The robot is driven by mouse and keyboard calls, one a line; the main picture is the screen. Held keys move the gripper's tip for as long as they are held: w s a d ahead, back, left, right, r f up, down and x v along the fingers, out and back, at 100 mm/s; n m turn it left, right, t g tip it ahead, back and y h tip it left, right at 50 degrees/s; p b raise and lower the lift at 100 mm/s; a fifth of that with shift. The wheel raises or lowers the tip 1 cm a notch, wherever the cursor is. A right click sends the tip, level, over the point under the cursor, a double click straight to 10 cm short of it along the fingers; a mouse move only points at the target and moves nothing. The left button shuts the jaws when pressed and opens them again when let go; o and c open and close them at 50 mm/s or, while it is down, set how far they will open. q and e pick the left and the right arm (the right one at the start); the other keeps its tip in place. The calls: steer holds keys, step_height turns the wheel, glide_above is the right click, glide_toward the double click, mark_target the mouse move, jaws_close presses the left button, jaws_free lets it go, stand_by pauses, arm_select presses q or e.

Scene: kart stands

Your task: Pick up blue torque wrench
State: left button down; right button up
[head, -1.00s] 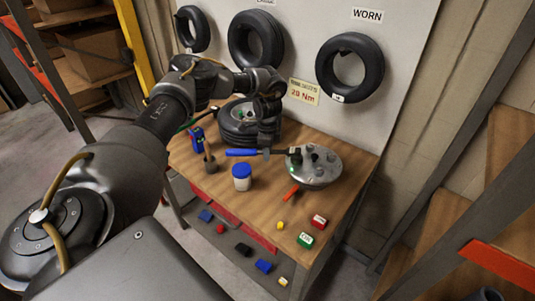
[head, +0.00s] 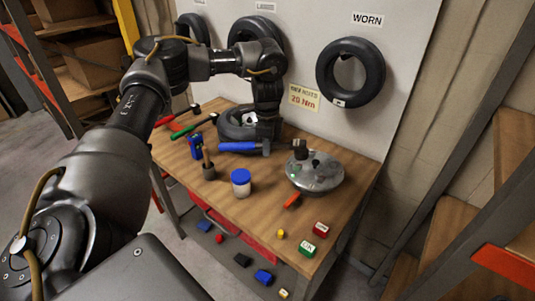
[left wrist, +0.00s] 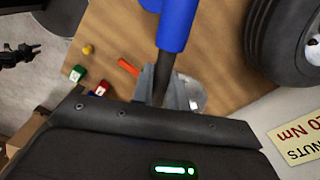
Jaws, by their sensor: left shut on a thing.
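The blue torque wrench (head: 240,147) has a blue handle and a dark shaft and head. It lies level across the picture in the head view, over the back part of the workbench. My left gripper (head: 267,140) is shut around its shaft, beside the handle. In the left wrist view the blue handle (left wrist: 176,25) runs up from between the fingers of my left gripper (left wrist: 165,85). The wrench's head end shows above the round metal hub. A dark, small shape at the left edge of the left wrist view may be my right gripper; its jaws are unclear.
The wooden bench (head: 265,205) carries the metal hub (head: 315,174), a blue-lidded jar (head: 240,182), a tyre (head: 237,122) and red and green tools (head: 200,130). A board with hanging tyres (head: 351,70) stands behind.

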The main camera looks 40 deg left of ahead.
arm_select(q)
steer(key=s+d+r+b, duration=0.1)
steer(key=s+d+r, duration=0.2)
steer(key=s+d, duration=0.2)
steer(key=shift+s+d+r, duration=0.3)
steer(key=shift+s+r, duration=0.05)
steer(key=shift+s, duration=0.55)
steer(key=s+d+r+n, duration=0.1)
steer(key=d+r+n, duration=0.2)
steer(key=d+n, duration=0.5)
steer(key=d, duration=0.7)
steer(key=shift+s+d+r, duration=0.15)
steer(key=shift+s+r, duration=0.05)
steer(key=shift+s, duration=0.15)
